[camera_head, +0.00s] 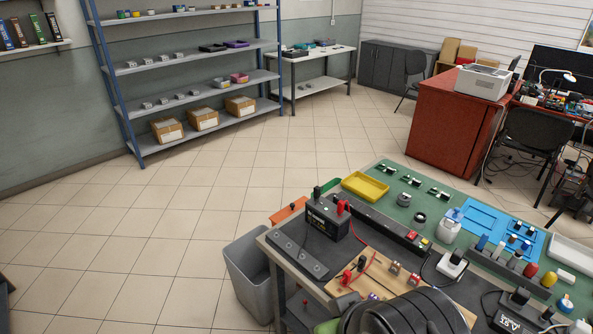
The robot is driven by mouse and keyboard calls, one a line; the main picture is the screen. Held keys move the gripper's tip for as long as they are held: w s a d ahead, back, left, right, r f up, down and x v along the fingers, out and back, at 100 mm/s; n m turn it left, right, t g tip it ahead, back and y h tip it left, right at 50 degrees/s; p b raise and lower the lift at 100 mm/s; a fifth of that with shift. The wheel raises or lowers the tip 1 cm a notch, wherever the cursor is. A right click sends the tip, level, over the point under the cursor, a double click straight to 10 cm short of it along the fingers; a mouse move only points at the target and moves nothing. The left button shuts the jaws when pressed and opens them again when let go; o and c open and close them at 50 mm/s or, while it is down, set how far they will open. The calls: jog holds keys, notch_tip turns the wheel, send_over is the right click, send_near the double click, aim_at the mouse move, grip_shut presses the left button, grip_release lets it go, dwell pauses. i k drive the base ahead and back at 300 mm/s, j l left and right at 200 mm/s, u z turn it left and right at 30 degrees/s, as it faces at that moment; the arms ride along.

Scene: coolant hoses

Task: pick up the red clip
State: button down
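A red clip (341,207) shows at the top right edge of a black battery (327,218) on the workbench. The frame does not show which of these is the task's clip. I cannot make out my gripper or its fingertips. A large dark rounded shape at the bottom edge covers part of the board and bench, and I cannot tell what it is.
A yellow tray (365,186) and blue trays (484,216) lie on the green mat (403,205). A grey bin (252,277) stands left of the bench. Shelving (197,101) stands at the back left. The tiled floor (210,215) between is clear.

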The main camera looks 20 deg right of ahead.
aim_at(340, 204)
jog(key=i+j, duration=0.25)
jog(key=i, duration=0.25)
jog(key=i+j, duration=0.25)
jog(key=i, duration=0.25)
